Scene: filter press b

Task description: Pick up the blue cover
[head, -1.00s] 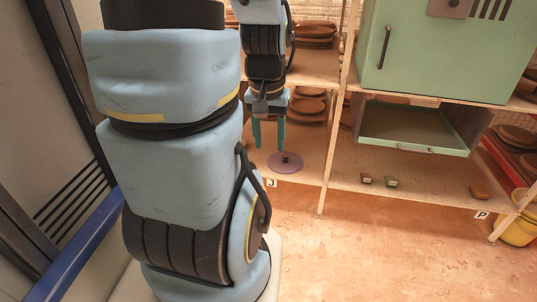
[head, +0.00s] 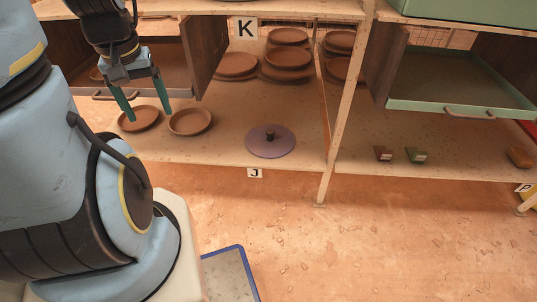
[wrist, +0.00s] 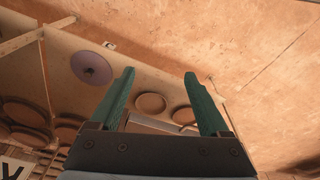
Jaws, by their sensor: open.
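The cover (head: 270,146) is a flat round disc, purplish-blue, with a dark knob in its middle. It lies on the lower shelf above label J, near the front edge. The wrist view shows it at the upper left (wrist: 90,69), outside the fingers. My gripper (head: 149,115) has two green fingers spread apart with nothing between them. In the head view it is left of the cover, in front of two brown plates, and apart from the cover. In the wrist view the open fingers (wrist: 159,75) have the brown plates behind them.
Two brown plates (head: 190,121) (head: 139,118) lie left of the cover. Stacked plates (head: 287,57) stand behind it. A shelf post (head: 345,105) rises to its right, then small blocks (head: 383,153) (head: 417,155) and a green tray (head: 455,107). A blue-rimmed tray (head: 238,250) is on the floor.

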